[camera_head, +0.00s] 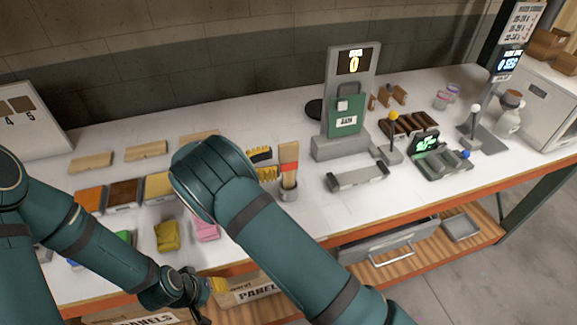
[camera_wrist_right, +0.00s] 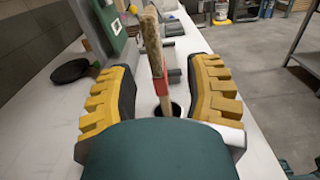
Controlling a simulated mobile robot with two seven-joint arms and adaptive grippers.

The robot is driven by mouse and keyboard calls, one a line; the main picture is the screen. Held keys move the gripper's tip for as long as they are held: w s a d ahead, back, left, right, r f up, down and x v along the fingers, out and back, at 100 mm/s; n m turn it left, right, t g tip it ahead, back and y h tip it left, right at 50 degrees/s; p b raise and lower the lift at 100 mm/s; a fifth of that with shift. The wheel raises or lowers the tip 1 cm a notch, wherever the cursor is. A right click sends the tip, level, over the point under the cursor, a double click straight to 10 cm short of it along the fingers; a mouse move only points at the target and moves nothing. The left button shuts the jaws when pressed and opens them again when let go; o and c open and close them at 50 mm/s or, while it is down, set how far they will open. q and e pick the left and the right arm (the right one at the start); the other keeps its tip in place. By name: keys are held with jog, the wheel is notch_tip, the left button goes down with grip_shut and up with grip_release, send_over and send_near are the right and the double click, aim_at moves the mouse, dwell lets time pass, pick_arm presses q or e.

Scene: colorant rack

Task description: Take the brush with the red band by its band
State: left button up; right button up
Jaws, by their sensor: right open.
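The brush with the red band (camera_head: 289,160) stands bristles up in a small grey cup (camera_head: 289,194). The brush also shows in the right wrist view, with tan bristles (camera_wrist_right: 151,40) above its red band (camera_wrist_right: 160,84) and its handle going down into the dark-mouthed cup (camera_wrist_right: 174,109). My right gripper (camera_head: 266,164) is open just left of the brush in the head view. In the wrist view its yellow fingers (camera_wrist_right: 160,84) stand on either side of the brush, with gaps visible. My left gripper (camera_head: 214,286) hangs low near the table's front edge; its opening is unclear.
A green bag (camera_head: 346,117) stands on a grey scale stand right of the brush. Bare white tabletop lies between cup and tray.

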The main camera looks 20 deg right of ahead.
aim_at(298, 155)
jog(key=shift+w+d+f+p, duration=0.1)
jog(key=shift+w+d+p, duration=0.1)
jog(key=shift+d, duration=1.6)
jog(key=shift+w+d+p, duration=0.1)
jog(key=shift+d+p, duration=0.1)
jog(key=shift+d, duration=1.55)
grip_shut()
